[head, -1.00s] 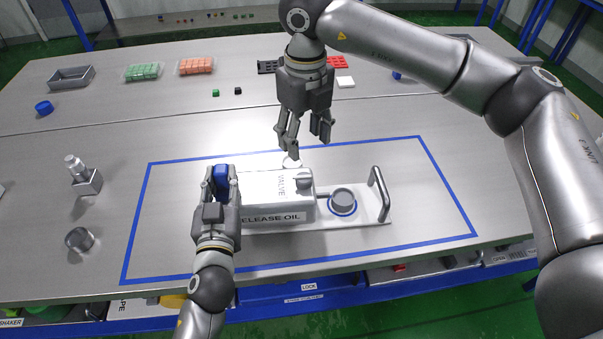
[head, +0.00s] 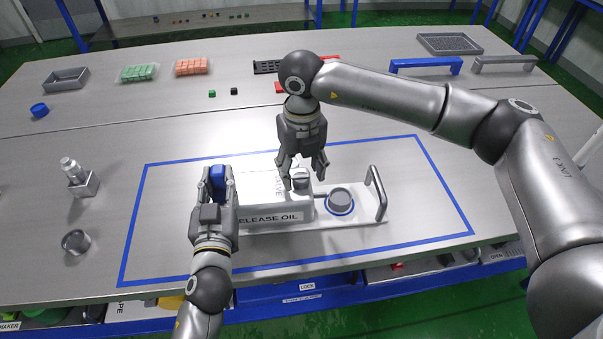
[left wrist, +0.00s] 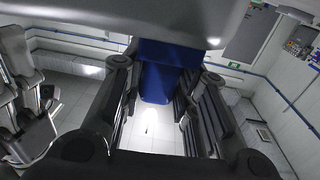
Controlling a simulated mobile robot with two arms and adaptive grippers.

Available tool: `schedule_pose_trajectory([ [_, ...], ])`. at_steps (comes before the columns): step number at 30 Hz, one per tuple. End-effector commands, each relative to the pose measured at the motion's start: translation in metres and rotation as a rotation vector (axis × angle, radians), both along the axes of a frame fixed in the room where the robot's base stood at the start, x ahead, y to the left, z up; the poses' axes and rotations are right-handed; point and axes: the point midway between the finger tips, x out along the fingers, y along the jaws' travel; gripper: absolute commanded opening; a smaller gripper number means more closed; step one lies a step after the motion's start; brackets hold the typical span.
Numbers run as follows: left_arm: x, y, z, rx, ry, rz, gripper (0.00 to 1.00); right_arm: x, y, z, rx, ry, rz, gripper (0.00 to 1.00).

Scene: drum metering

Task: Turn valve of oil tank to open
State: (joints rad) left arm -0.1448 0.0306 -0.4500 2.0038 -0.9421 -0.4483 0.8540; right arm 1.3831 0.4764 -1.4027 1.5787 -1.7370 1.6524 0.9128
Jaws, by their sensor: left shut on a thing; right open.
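The oil tank (head: 274,218) is a grey block labelled "RELEASE OIL", standing inside the blue taped rectangle. Its valve knob (head: 300,181) is a small grey piece on top at the tank's right end. My right gripper (head: 303,180) is open and points down, with its fingers on either side of the knob; contact cannot be told. My left gripper (head: 220,178) is shut on a blue part (head: 217,177) at the tank's left end. The blue part also shows between the fingers in the left wrist view (left wrist: 158,82). The "VALVE" label is partly hidden by my right gripper.
Right of the tank is a round grey cap (head: 340,200) in a blue ring and an upright bar handle (head: 376,193). A metal cylinder on a block (head: 82,180) and a small cup (head: 76,242) stand at left. The table right of the handle is clear.

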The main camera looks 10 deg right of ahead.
Motion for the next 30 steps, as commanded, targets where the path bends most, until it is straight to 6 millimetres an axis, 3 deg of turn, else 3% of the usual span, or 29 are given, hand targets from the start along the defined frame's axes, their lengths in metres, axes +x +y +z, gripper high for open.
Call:
schedule_pose_trajectory([
  [5,0.000,0.000,0.000,0.000,0.000,0.000,0.00,0.000,0.000,-0.014,0.000,0.000,0.000,0.54],
  [14,0.000,0.000,0.000,0.000,0.000,0.000,0.00,0.000,0.000,-0.017,0.000,-0.001,0.001,0.54],
  [25,0.000,0.000,0.000,0.000,0.000,0.000,0.00,0.000,0.000,-0.016,0.000,0.000,0.000,0.09],
  [30,0.000,0.000,0.000,0.000,0.000,0.001,0.00,0.000,0.000,-0.016,-0.001,0.000,0.009,0.09],
])
